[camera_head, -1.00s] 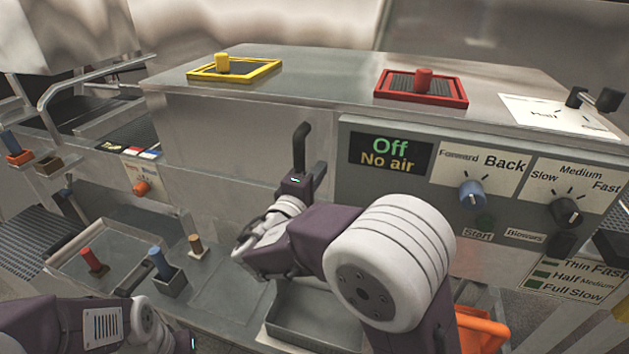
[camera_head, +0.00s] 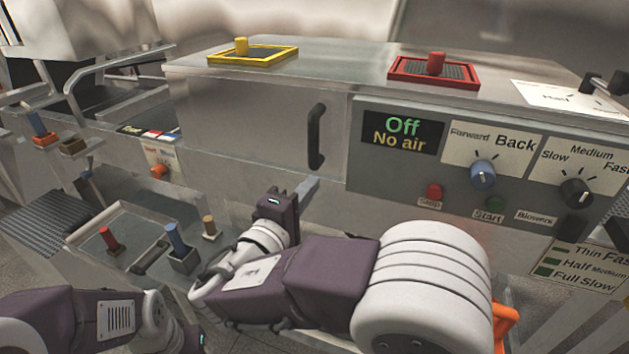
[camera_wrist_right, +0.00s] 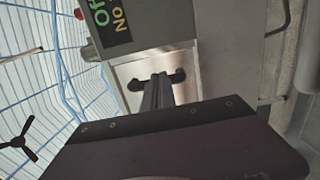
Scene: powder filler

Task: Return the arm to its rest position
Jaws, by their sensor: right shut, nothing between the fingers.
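My right arm reaches in from the bottom right of the head view. My right gripper (camera_head: 308,186) is shut and empty, just below the black bar handle (camera_head: 316,137) on the steel front of the machine. In the right wrist view its closed fingers (camera_wrist_right: 158,92) point toward the handle (camera_wrist_right: 177,77), with its bar partly hidden behind them. My left arm (camera_head: 90,318) lies low at the bottom left of the head view; its fingers are out of sight.
The control panel (camera_head: 465,220) with knobs and an "Off / No air" display (camera_head: 402,132) is right of the handle. Yellow (camera_head: 252,55) and red (camera_head: 434,71) framed hatches sit on top. A tray (camera_head: 133,232) with red, blue and tan pegs stands at lower left.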

